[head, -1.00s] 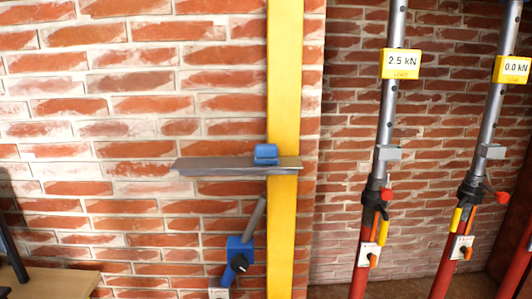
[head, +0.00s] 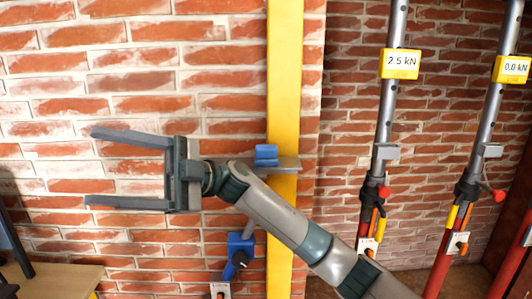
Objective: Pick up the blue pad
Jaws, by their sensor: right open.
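The blue pad (head: 266,152) sits on the grey shelf plate (head: 287,164) in front of the yellow post. My right arm reaches in from the lower right and passes in front of the plate, hiding its left part. My right gripper (head: 88,168) is open and empty, to the left of the pad and apart from it. Its fingers point left, away from the pad. My left gripper is not in view.
The yellow post (head: 285,70) stands against the brick wall. A blue device with a black knob (head: 239,257) is below the plate. Two props with yellow load displays (head: 400,64) (head: 511,70) stand at the right. A wooden table (head: 58,280) is at the lower left.

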